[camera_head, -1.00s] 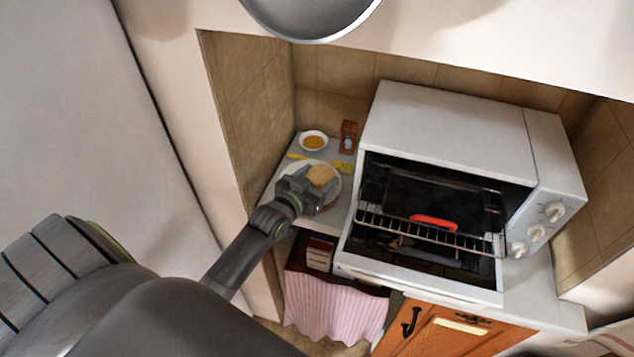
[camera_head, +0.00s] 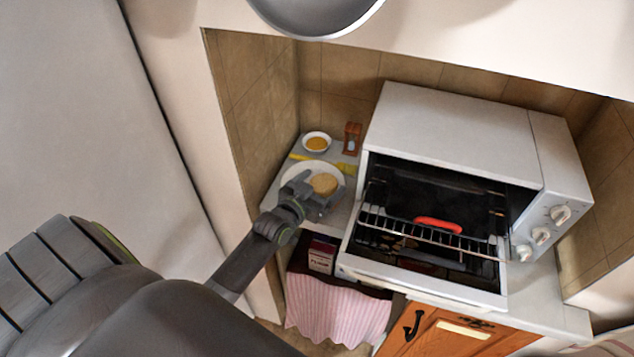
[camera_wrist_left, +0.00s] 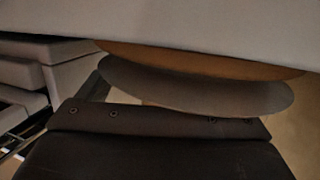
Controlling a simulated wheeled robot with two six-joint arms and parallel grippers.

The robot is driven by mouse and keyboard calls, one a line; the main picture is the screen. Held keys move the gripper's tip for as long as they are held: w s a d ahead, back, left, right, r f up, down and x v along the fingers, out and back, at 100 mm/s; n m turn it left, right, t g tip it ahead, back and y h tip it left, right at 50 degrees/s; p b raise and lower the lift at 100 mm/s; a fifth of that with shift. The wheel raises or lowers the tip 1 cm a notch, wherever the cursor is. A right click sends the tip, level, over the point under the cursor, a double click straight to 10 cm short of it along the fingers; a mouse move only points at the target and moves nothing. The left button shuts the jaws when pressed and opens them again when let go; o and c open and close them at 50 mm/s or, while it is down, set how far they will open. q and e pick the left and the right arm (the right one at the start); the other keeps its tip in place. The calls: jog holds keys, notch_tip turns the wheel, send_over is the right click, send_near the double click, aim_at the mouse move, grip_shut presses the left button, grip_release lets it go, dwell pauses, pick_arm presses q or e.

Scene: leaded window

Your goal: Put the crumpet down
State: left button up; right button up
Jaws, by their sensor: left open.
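The crumpet (camera_head: 324,184) is a pale golden round. It appears to lie on the white plate (camera_head: 337,170) on the counter left of the oven. My left gripper (camera_head: 309,195) is open at the near left side of the crumpet, with its fingers over the near part of the plate. I cannot tell whether a finger still touches the crumpet. The left wrist view is dark and close; a brown-edged rounded shape (camera_wrist_left: 200,85) fills its middle, and I cannot tell for sure what it is. My right gripper is not in view.
A small bowl of yellow-orange contents (camera_head: 316,142) and a sand timer (camera_head: 352,138) stand behind the plate. A yellow-handled utensil (camera_head: 300,157) lies near them. The open toaster oven (camera_head: 450,130), with a red-handled thing (camera_head: 437,225) inside, stands close on the right. A tiled wall bounds the left.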

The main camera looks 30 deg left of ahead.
pick_arm(q)
jog(key=shift+r, duration=0.25)
jog(key=s+r+b, duration=0.1)
jog(key=s+r, duration=0.1)
jog(key=s, duration=1)
jog(key=shift+a+b, duration=0.15)
jog(key=shift+b, duration=0.15)
jog(key=shift+f, duration=0.1)
